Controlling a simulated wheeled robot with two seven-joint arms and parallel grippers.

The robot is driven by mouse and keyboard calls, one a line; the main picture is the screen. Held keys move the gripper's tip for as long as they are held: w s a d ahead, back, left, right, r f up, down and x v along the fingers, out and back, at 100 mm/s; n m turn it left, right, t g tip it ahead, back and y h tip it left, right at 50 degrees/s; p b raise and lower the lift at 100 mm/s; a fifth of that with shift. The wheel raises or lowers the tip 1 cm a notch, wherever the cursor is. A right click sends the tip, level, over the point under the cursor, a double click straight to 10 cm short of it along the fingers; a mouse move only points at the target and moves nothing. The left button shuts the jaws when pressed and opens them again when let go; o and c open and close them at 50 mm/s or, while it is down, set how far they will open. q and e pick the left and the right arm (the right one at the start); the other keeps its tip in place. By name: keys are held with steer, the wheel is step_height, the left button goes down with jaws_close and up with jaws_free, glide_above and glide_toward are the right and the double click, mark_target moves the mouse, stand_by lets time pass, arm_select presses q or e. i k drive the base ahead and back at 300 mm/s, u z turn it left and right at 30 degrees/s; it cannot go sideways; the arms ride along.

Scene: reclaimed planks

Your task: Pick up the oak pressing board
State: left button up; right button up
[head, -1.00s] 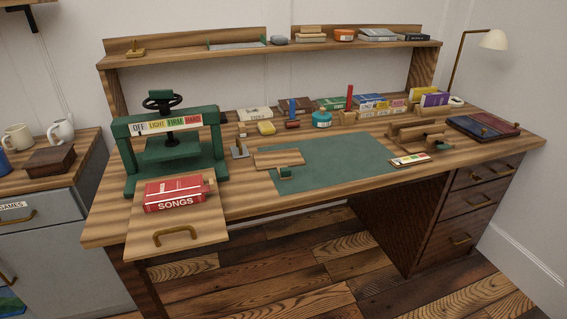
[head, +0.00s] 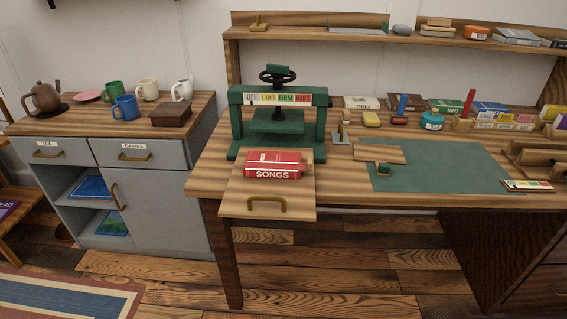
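A small flat oak-coloured board (head: 379,153) lies on the desk, partly over the left end of the green mat (head: 445,170). A small green piece (head: 383,169) is at its front edge. A green press (head: 277,121) stands to its left, with a label strip reading OFF, LIGHT, FIRM and a red end. A wooden tray board with a brass handle (head: 267,203) extends from the press at the desk's front. A red book marked SONGS (head: 273,164) lies on that tray board. Neither of my grippers is in view.
A grey cabinet (head: 155,190) with mugs, a teapot and a dark box (head: 171,114) stands left of the desk. Books, a turquoise jar (head: 431,121) and tools line the desk's back. A striped rug (head: 65,296) lies at lower left. The wooden floor before the desk is clear.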

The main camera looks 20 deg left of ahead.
mark_target(382, 155)
steer(key=z, duration=1.9)
steer(key=i, duration=3.25)
steer(key=u, duration=4.75)
steer(key=i, duration=1)
steer(key=z, duration=0.05)
